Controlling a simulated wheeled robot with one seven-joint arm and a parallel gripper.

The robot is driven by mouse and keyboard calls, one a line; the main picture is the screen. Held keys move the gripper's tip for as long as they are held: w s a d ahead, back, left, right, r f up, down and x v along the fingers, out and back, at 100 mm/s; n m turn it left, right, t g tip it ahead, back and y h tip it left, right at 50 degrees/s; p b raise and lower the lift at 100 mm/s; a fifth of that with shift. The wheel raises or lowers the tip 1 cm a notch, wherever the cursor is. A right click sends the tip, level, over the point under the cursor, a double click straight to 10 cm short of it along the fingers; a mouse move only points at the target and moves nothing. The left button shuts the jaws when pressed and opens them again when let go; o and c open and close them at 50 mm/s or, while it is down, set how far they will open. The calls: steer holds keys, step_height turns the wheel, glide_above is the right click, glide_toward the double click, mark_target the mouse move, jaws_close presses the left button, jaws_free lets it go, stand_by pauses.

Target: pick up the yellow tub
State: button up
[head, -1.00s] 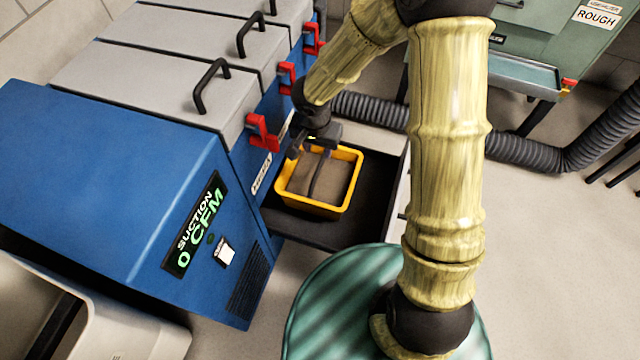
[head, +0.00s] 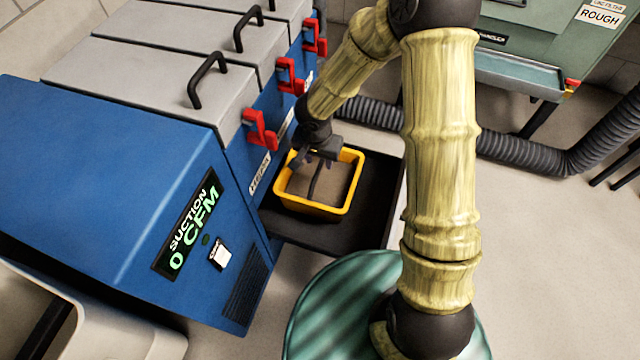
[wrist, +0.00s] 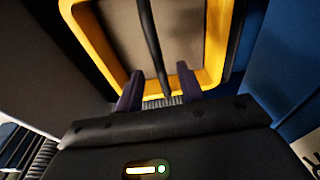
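The yellow tub (head: 326,211) stands in an open dark drawer or tray at the foot of the blue machine. It is full of grey-brown material, and a thin dark bar like a handle (head: 315,185) runs across its top. My gripper (head: 318,162) is over the tub's far rim, pointing down. In the wrist view the tub (wrist: 215,45) fills the upper middle. The two purplish fingers of my gripper (wrist: 160,90) stand apart, with the dark bar (wrist: 150,40) between them. Neither finger visibly touches the bar.
The blue machine (head: 110,175) with red latches stands close on the left of the tub. The dark drawer (head: 378,200) has bare room right of the tub. A ribbed hose (head: 520,153) and a green machine (head: 540,60) lie behind. Open floor (head: 560,270) is at right.

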mark_target(320, 165)
steer(key=shift+f, duration=0.1)
steer(key=f+b, duration=0.1)
steer(key=f, duration=0.1)
steer(key=f+b, duration=0.1)
steer(key=f, duration=0.1)
steer(key=w+f, duration=0.1)
steer(key=shift+d+f+b, duration=0.15)
steer(key=shift+f+b, duration=0.25)
steer(key=shift+s, duration=0.1)
steer(key=shift+r, duration=0.1)
jaws_close()
